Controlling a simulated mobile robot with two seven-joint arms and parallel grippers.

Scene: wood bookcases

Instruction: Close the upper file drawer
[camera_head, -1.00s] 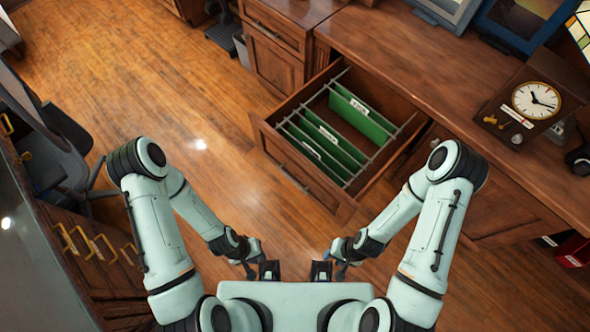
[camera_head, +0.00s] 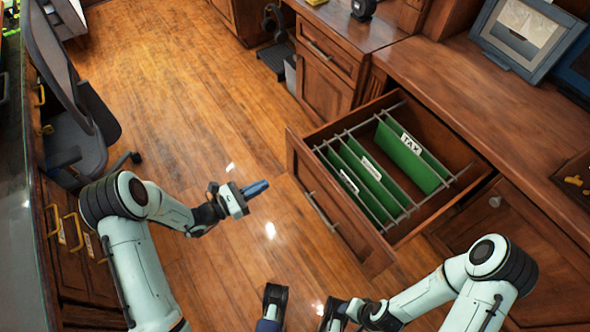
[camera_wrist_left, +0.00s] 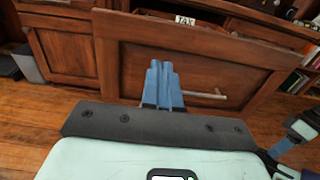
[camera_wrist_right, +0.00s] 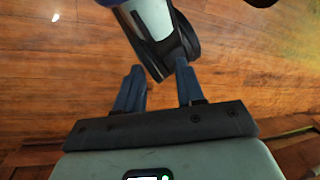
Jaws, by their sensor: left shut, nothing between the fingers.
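The upper file drawer (camera_head: 318,180) is pulled out of the wooden desk, with its front panel and metal handle (camera_head: 322,212) facing my left side. Green hanging files (camera_head: 365,180) sit inside on metal rails. My left gripper (camera_head: 262,187) is shut and empty, in front of the drawer and apart from it, with blue fingertips pointing toward the panel. In the left wrist view the fingers (camera_wrist_left: 162,82) overlap the drawer front (camera_wrist_left: 220,62), left of the handle (camera_wrist_left: 205,95). My right gripper (camera_wrist_right: 158,88) is open and empty, low over the floor near my body.
A desk top (camera_head: 450,85) lies behind the drawer, with a picture frame (camera_head: 525,35) on it. A closed cabinet (camera_head: 325,85) stands left of the drawer. An office chair (camera_head: 65,100) is at the far left. The floor (camera_head: 190,100) between is clear.

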